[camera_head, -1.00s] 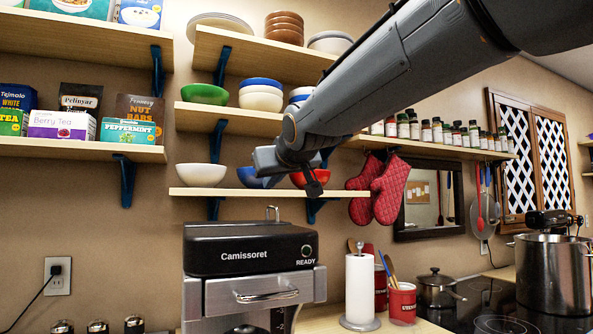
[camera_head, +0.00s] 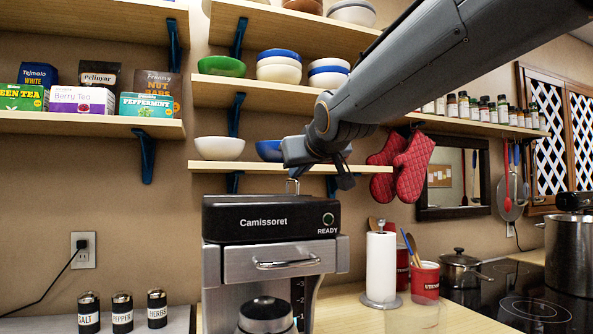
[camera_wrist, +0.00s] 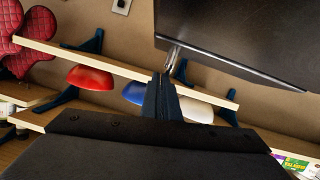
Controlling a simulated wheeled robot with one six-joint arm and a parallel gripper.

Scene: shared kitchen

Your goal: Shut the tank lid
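The coffee machine (camera_head: 265,225), black on top with a steel front, stands on the counter in the head view. A thin metal loop (camera_head: 292,185) rises at its top rear. In the wrist view, which is upside down, a flat black top surface (camera_wrist: 245,35), apparently the machine's, fills the upper right, with a chrome piece (camera_wrist: 172,58) at its edge. I cannot tell which part is the tank lid or how far open it is. My gripper (camera_head: 343,178) hangs above the machine's right rear, apart from it.
A low shelf (camera_head: 210,168) with bowls runs behind my gripper, close to it. Oven mitts (camera_head: 410,165) hang to the right. A paper towel roll (camera_head: 381,267) and a red utensil pot (camera_head: 425,280) stand right of the machine. Spice jars (camera_head: 122,312) stand at the left.

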